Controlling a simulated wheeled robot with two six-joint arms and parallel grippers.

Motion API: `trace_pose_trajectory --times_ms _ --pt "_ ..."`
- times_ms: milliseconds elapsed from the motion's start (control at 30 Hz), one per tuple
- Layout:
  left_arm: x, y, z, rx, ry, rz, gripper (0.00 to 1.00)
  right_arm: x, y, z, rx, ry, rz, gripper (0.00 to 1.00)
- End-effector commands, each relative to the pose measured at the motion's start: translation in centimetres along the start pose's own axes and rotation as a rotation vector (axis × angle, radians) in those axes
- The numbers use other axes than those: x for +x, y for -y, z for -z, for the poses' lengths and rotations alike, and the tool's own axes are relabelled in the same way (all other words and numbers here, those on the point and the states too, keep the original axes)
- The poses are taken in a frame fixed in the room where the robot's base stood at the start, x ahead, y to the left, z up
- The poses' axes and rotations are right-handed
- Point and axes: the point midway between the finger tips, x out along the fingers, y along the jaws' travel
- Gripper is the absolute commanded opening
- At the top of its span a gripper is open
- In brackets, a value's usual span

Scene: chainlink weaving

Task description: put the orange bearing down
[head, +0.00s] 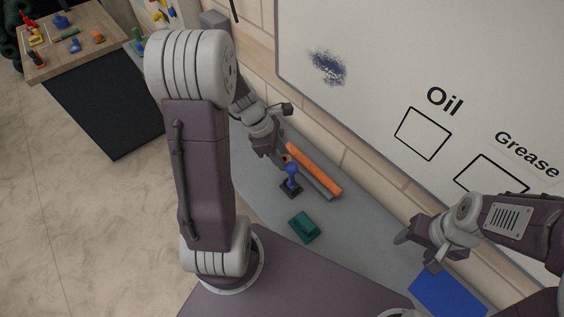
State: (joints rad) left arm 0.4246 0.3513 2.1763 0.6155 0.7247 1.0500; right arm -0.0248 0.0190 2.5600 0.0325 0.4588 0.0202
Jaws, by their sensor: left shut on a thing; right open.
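My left gripper (283,159) is shut on the orange bearing (287,158), of which only a small orange bit shows at the fingertips. It is just above a blue piece (291,174) that stands upright on a small dark base (291,189) on the grey bench (260,188). I cannot tell whether the bearing touches the blue piece. My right gripper (417,254) is open and empty at the right, over the bench near a blue mat (448,295).
A long orange bar (314,169) lies by the wall, right beside the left gripper. A dark green block (304,227) sits nearer to me. A whiteboard (390,75) with Oil and Grease boxes hangs behind. A wooden table (75,55) with several coloured parts stands at the far left.

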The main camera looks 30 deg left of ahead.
Motion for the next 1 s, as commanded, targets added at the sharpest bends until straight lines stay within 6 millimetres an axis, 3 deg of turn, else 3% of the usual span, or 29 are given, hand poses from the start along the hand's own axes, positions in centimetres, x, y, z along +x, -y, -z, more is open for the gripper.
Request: trace_pose_trajectory --times_ms 33,233,633,800,1000 --pt "-1.0 -0.1 -0.4 0.003 -0.001 -0.003 0.00 -0.3 0.0 0.0 0.000 0.000 0.000 0.60" --pt "-1.7 3.0 2.7 -0.007 0.000 -0.002 0.00 0.9 0.0 -0.1 0.000 0.000 0.000 0.60" --pt "-5.1 11.8 10.8 -0.009 0.000 -0.003 0.00 2.2 0.0 -0.2 0.000 0.000 0.000 0.60" --pt "-5.8 13.5 12.2 -0.003 0.000 0.000 0.00 2.4 0.0 -0.2 0.000 0.000 0.000 0.60" --pt "-6.0 14.0 12.6 0.000 0.000 0.001 0.00 2.4 -0.1 -0.2 0.000 0.000 0.000 0.60"
